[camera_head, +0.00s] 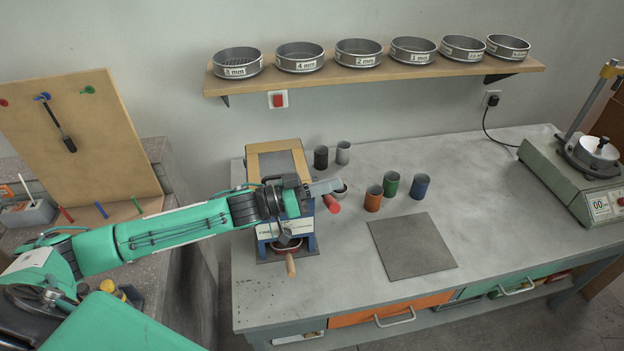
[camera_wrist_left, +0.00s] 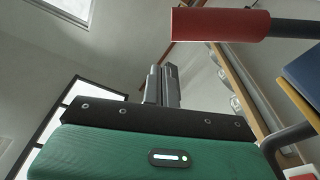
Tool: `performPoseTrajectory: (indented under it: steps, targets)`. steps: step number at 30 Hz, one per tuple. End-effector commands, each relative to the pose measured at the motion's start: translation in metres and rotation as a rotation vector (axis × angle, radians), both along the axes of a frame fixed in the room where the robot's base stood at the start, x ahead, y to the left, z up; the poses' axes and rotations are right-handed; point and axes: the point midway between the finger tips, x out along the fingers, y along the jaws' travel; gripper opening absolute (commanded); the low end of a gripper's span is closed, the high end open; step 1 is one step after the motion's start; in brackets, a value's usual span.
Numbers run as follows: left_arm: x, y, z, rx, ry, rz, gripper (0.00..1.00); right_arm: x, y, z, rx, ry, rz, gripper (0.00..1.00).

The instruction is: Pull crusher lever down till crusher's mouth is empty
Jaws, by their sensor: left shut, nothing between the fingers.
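The crusher (camera_head: 262,229) is a blue machine with a wood-framed grey top, at the left of the bench. My left arm crosses in front of it and hides much of it; I cannot make out what its mouth holds. The lever's red grip (camera_head: 331,204) sticks out at the crusher's right side. It also shows in the wrist view as a red cylinder (camera_wrist_left: 220,25) on a dark rod. My left gripper (camera_head: 328,187) is shut and empty, just above the red grip in the head view. In the wrist view its fingers (camera_wrist_left: 162,85) appear apart from the grip. My right gripper is out of view.
A wooden-handled red pan (camera_head: 290,264) sits at the crusher's foot. Several cups, among them an orange one (camera_head: 373,198), stand to the right. A grey mat (camera_head: 412,245) lies in front of them. Sieves line a wall shelf (camera_head: 370,75).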

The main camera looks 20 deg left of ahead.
Motion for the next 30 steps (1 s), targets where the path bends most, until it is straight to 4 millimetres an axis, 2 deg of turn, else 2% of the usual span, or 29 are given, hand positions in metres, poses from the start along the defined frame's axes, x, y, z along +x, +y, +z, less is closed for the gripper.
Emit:
performPoseTrajectory:
  steps: [6,12,23,30]
  targets:
    - [-0.011,0.000,-0.023,0.001,0.007,0.002,0.00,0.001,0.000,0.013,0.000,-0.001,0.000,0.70]
    - [-0.014,0.000,-0.032,0.001,0.005,0.001,0.00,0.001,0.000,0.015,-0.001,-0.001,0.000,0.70]
    - [-0.014,0.000,-0.033,0.001,0.002,0.001,0.00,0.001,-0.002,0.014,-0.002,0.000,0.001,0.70]
    - [-0.022,-0.005,-0.049,0.029,-0.039,0.001,0.00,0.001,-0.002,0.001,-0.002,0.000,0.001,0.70]
